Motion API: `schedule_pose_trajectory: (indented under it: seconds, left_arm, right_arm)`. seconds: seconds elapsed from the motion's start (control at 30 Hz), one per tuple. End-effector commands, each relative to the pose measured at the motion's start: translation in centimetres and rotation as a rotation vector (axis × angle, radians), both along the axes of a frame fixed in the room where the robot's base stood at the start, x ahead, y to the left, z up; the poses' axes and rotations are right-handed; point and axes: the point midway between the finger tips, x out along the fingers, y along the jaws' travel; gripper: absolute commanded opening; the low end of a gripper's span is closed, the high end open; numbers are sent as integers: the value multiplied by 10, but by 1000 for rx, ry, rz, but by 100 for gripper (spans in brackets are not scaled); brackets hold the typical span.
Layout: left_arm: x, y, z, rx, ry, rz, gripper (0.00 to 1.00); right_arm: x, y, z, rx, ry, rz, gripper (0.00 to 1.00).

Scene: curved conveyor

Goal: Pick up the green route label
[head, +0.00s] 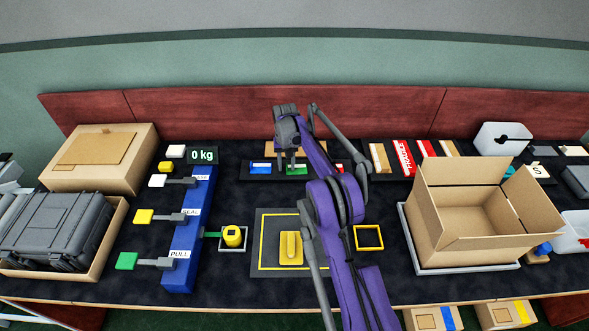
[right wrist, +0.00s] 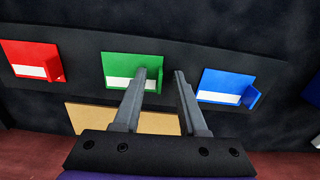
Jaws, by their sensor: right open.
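The green route label (head: 297,171) lies on a dark strip at the back of the table, between a blue label (head: 260,168) and a red label (head: 340,167). In the right wrist view the green label (right wrist: 130,67) has a white band and a small raised tab at its right edge. My right gripper (head: 288,158) is above the strip, beside the green label. My left gripper is not in view.
An open cardboard box (head: 470,241) stands on a tray at the right. A blue lever panel (head: 187,235) is at the left, near a yellow weight (head: 232,235). A yellow-outlined mat (head: 268,225) lies at centre front. The red-brown back wall (head: 230,114) is close behind the labels.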

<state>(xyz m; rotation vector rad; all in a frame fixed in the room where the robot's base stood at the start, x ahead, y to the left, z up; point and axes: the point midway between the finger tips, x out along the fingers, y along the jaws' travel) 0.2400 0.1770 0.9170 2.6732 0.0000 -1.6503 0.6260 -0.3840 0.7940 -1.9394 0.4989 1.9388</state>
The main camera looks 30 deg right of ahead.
Motion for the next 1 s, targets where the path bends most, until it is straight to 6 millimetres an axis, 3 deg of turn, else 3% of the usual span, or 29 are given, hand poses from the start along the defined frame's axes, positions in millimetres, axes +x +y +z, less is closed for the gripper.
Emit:
schedule_pose_trajectory:
  seconds: [0.07,0.3,0.77,0.87,1.0]
  left_arm:
    - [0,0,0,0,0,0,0]
    - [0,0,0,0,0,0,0]
    - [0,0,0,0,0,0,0]
    - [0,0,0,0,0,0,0]
    - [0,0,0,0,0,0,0]
  right_arm:
    - [0,0,0,0,0,0,41]
    - [0,0,1,0,0,0,0]
    - [0,0,1,0,0,0,0]
    - [0,0,8,0,0,0,0]
    - [0,0,32,0,0,0,0]
